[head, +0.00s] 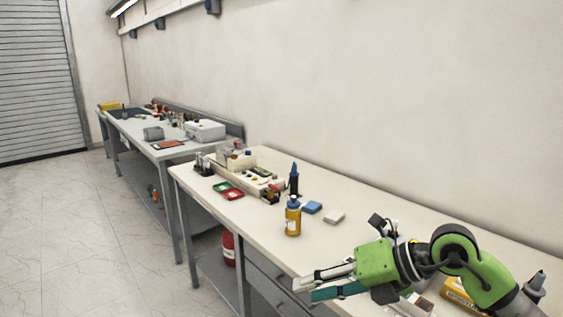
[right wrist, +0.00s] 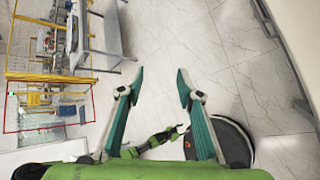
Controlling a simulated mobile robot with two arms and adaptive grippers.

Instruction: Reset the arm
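My right gripper (head: 308,285) reaches in from the lower right in the head view, green and black, its fingers pointing left over the front edge of the near workbench (head: 375,240). In the right wrist view the two teal fingers of this gripper (right wrist: 161,76) stand apart with nothing between them, so it is open and empty. A small green and black arm part shows low between the fingers in that view; it seems to be my left arm, too small to read its fingers. My left gripper does not show in the head view.
A yellow bottle (head: 293,217), a dark bottle (head: 294,180), a blue block (head: 312,207) and a pale block (head: 334,217) stand on the near bench. A red tray (head: 233,194) lies farther left. A second bench (head: 140,137) stands behind. The floor (head: 75,220) at left is clear.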

